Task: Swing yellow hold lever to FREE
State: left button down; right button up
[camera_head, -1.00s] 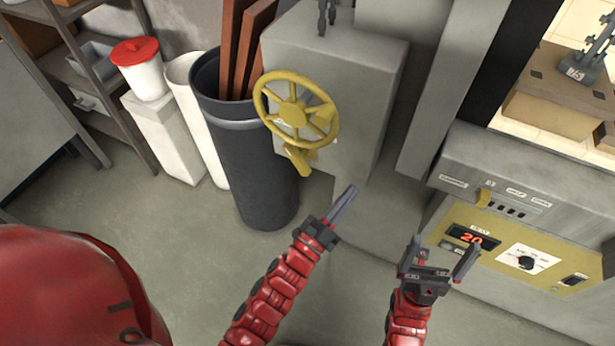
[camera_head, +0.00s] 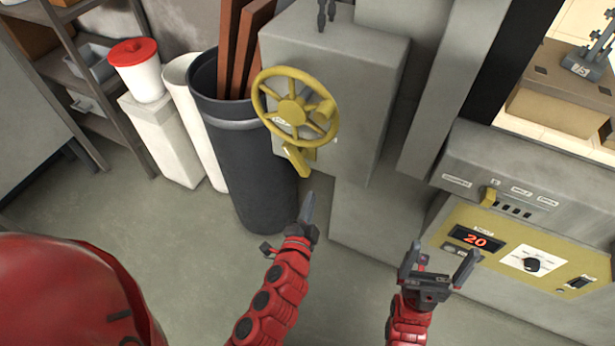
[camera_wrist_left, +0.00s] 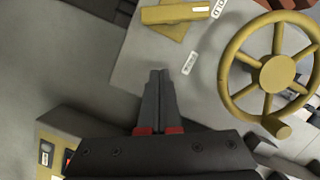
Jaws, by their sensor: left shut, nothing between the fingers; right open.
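The yellow hold lever (camera_head: 298,160) is a short flat bar on the front of the grey housing (camera_head: 350,95), just under the yellow handwheel (camera_head: 291,112). My right gripper (camera_head: 441,258) is open and empty, in front of the control panel.
A dark bin (camera_head: 245,165) holding brown boards stands left of the housing, close to my left gripper. The control panel (camera_head: 510,250) with a red 20 display is at the right. A white bucket with a red lid (camera_head: 140,70) stands back left. The floor at left is clear.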

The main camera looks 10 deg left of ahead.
pick_arm(q)
jog(key=p, duration=0.3)
send_over(307, 176)
jog(key=s+d, duration=0.3)
jog(key=d, duration=0.1)
jog(key=shift+w+a+f, duration=0.25)
jog(key=shift+a+f, duration=0.3)
jog(key=shift+a, duration=0.05)
jog(key=shift+w+a+f, duration=0.25)
jog(key=shift+a+f, duration=0.25)
jog(key=shift+a, duration=0.15)
jog(key=shift+w+a+f, duration=0.25)
jog(key=shift+a+f, duration=0.3)
jog(key=shift+a, duration=0.05)
jog(key=shift+f+b, duration=0.25)
jog(key=shift+b, duration=0.45)
jog(key=shift+m, duration=0.3)
jog(key=shift+b, duration=0.3)
